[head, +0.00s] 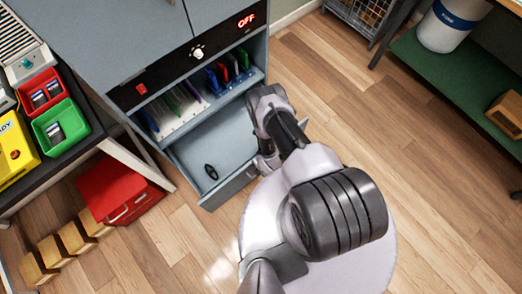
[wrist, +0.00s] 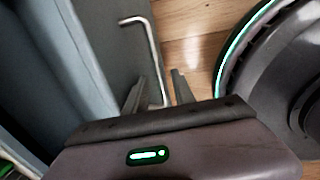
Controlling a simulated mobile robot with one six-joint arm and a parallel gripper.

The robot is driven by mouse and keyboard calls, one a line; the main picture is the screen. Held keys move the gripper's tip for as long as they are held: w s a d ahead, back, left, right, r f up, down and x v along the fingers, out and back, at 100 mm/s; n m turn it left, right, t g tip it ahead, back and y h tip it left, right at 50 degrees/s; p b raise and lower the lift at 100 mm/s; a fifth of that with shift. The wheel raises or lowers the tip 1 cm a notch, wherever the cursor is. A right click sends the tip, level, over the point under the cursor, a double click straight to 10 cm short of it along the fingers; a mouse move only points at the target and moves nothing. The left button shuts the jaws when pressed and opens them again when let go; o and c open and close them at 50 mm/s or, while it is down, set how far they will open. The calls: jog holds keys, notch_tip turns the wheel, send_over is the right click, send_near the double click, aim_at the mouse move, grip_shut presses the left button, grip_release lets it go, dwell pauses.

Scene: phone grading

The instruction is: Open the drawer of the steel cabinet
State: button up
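The steel cabinet (head: 120,45) is blue-grey and stands at upper left of the head view. Its low drawer (head: 222,143) is pulled out, and I see its inner floor with a small dark oval thing (head: 211,172) lying on it. In the wrist view, the drawer's bent steel bar handle (wrist: 150,50) runs down between my fingers. My gripper (wrist: 159,74) is at the drawer front with its fingers on either side of the bar; gaps show beside it, so it looks open. In the head view, my gripper is partly hidden behind the arm and drawer edge.
An open shelf of coloured upright phones or cards (head: 228,70) sits above the drawer. A red toolbox (head: 118,192) and wooden blocks (head: 75,238) stand on the floor at left. A green-topped bench (head: 440,75) is at right. The wood floor between is clear.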

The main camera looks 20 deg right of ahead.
jog(key=s+d+r+p, duration=0.1)
jog(key=s+r+p, duration=0.2)
jog(key=r+p, duration=0.5)
notch_tip(320, 180, up, 9)
jog(key=shift+r+p, duration=0.1)
jog(key=shift+p, duration=0.25)
